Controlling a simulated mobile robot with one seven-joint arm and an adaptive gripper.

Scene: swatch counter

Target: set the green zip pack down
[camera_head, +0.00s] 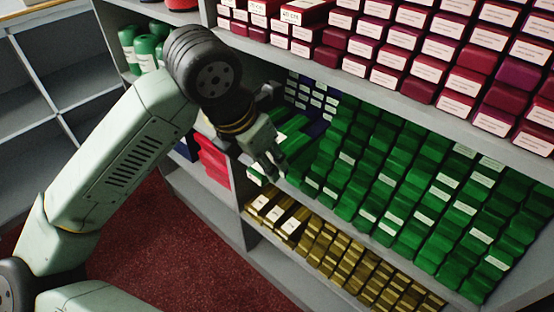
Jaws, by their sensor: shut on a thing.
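My gripper (272,166) is at the left end of the middle shelf, pointing down, its fingers closed. It is shut on the green zip pack, which I cannot clearly separate from the other green packs around the fingers. Green packs (293,128) lie just behind and right of my gripper. Many more green packs (400,190) with white labels stand in stepped rows across the shelf to the right. My wrist and fingers hide part of the shelf's left end, so I cannot tell whether the held pack touches the shelf.
Dark red packs (425,68) fill the shelf above. Gold packs (345,262) fill the shelf below. Blue packs (316,97) stand behind my gripper. Green bottles (146,50) and red packs (213,160) are in the bay left.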

